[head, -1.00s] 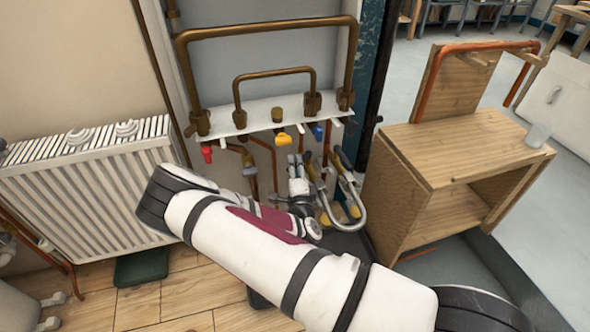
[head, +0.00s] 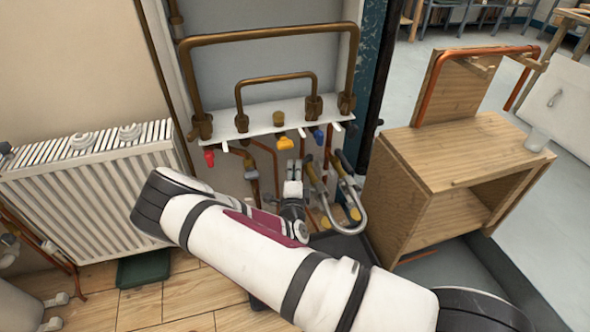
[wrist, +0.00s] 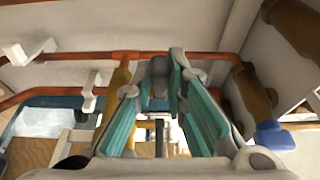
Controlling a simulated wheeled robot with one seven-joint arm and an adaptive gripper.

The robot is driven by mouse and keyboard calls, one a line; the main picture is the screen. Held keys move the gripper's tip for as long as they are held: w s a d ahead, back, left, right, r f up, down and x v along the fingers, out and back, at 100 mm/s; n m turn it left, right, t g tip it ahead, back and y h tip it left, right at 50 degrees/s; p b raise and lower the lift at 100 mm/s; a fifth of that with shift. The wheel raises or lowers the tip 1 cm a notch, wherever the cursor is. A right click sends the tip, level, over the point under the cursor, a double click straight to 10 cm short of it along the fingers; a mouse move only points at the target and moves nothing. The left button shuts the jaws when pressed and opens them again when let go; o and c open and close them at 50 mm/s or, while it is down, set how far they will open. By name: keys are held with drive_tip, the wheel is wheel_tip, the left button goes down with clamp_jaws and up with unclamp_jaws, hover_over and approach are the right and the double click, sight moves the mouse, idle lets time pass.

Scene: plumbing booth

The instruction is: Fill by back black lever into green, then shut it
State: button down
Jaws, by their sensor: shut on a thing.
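My gripper (head: 293,172) is in front of the pipes under the white manifold shelf in the head view. In the wrist view my gripper (wrist: 160,80), with teal-lined fingers, is shut on a small dark piece (wrist: 157,92), which looks like the black lever. The fingers hide most of it. A looped silver hose (head: 352,226) with yellow-and-black ends stands just right of my gripper. Its black upper end (head: 345,162) shows in the head view. I cannot make out a gauge or a green zone in either view.
Red (head: 209,158), yellow (head: 285,143) and blue (head: 318,136) handles hang under the white shelf (head: 255,127). A wooden cabinet (head: 400,200) stands close on the right. A radiator (head: 90,190) is on the left, with a dark green box (head: 143,268) on the floor.

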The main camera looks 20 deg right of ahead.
drive_tip(key=c, duration=1.6)
unclamp_jaws()
drive_tip(key=v, duration=1.2)
